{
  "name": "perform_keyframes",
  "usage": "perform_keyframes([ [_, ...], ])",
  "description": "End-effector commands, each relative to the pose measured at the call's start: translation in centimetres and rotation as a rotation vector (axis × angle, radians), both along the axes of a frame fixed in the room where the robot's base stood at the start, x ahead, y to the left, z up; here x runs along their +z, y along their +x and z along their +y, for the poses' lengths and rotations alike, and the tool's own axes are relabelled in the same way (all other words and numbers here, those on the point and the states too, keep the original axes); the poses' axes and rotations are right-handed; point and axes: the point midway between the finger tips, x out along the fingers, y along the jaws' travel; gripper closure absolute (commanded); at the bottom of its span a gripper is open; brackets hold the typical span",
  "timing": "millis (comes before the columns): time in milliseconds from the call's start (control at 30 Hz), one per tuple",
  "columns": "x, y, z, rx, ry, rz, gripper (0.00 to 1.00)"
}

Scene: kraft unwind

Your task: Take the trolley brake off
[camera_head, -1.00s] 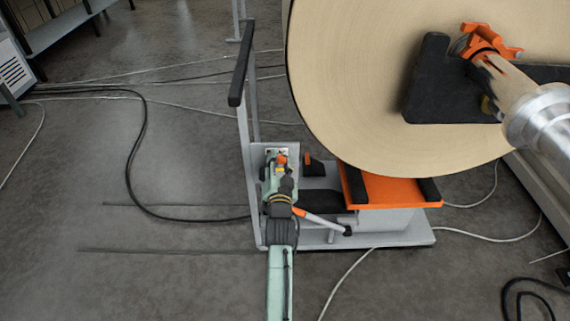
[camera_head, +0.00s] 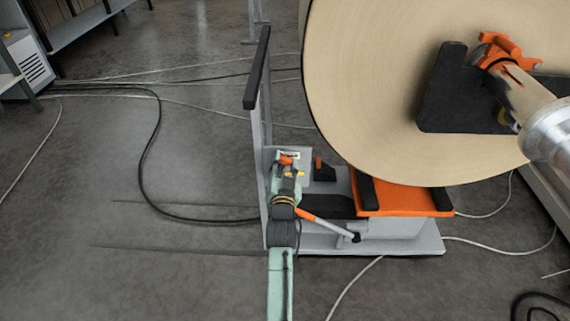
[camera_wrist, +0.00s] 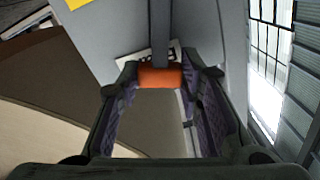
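The trolley (camera_head: 400,245) stands on the floor with a grey upright plate and push frame at its left. A small orange grip (camera_head: 286,160) shows at the upright plate. In the wrist view the orange grip (camera_wrist: 160,76) sits at the end of a grey bar, between my fingertips. My gripper (camera_wrist: 161,85) is open around it; I cannot tell whether the fingers touch it. In the head view my gripper (camera_head: 287,172) is in front of the plate and partly hides it. A yellow mark (camera_head: 295,174) shows beside it.
A large kraft roll (camera_head: 400,90) hangs above the trolley's orange cradle (camera_head: 402,197). The black handrail (camera_head: 259,70) rises behind my gripper. Cables cross the floor; the left floor is mostly open.

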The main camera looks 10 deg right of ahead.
Motion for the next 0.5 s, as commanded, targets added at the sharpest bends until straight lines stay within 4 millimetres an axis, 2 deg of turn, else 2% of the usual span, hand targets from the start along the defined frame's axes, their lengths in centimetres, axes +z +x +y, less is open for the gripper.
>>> perform_keyframes([
  [300,0.09,0.03,-0.01,0.0,0.001,-0.003,0.47],
  [500,0.04,0.02,-0.01,0.0,0.002,-0.001,0.47],
])
